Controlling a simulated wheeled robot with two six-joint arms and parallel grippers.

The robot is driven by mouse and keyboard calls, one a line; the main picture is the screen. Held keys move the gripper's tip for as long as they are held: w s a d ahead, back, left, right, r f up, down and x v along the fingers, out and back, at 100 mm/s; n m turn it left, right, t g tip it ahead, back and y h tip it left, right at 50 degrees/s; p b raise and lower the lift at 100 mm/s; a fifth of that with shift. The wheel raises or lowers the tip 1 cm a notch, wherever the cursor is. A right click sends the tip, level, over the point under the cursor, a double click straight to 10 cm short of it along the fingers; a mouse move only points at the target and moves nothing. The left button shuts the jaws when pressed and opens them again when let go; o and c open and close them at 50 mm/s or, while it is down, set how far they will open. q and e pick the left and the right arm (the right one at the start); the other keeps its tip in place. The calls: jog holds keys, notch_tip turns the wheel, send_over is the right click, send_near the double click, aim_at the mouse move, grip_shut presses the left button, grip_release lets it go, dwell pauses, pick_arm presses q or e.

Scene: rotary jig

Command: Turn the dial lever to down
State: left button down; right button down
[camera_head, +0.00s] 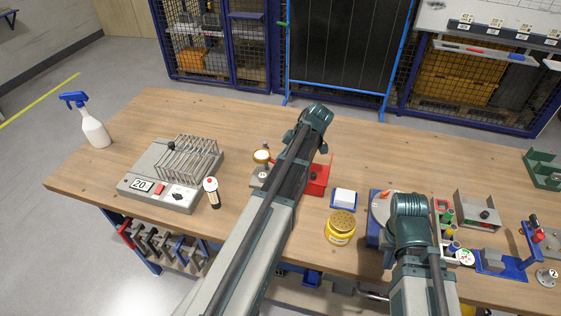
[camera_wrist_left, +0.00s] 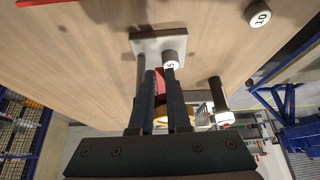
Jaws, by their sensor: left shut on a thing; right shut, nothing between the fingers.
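The rotary jig (camera_head: 373,238) has a blue base and stands right of centre in the head view. Its pale dial face shows beside my right wrist, with an orange-red piece (camera_head: 384,196) on it that looks like the lever. My right gripper (camera_head: 398,217) is at the jig, shut and empty; my arm hides its fingertips and part of the dial. In the left wrist view my left gripper (camera_wrist_left: 160,78) is shut on a narrow red piece (camera_wrist_left: 160,84) between its fingers. I cannot tell what that piece belongs to. The head view hides this gripper behind my left arm.
A yellow tub (camera_head: 341,228) and a white block in a blue tray (camera_head: 343,199) stand left of the jig. A red container (camera_head: 318,178) is partly behind my left arm. Coloured pieces (camera_head: 446,228) crowd the jig's right side. The table's back middle is clear.

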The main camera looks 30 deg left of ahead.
jog(key=shift+f, duration=0.2)
dwell(0.3)
pick_arm(q)
jog(key=c, duration=0.9)
grip_release()
pick_arm(e)
jog(key=shift+r, duration=0.1)
pick_arm(q)
jog(key=shift+p+v, duration=5.9)
jog(key=shift+v, duration=1)
pick_arm(e)
notch_tip(320, 180, up, 12)
pick_arm(q)
jog(key=shift+d+f, duration=0.1)
pick_arm(e)
jog(key=shift+f, duration=0.2)
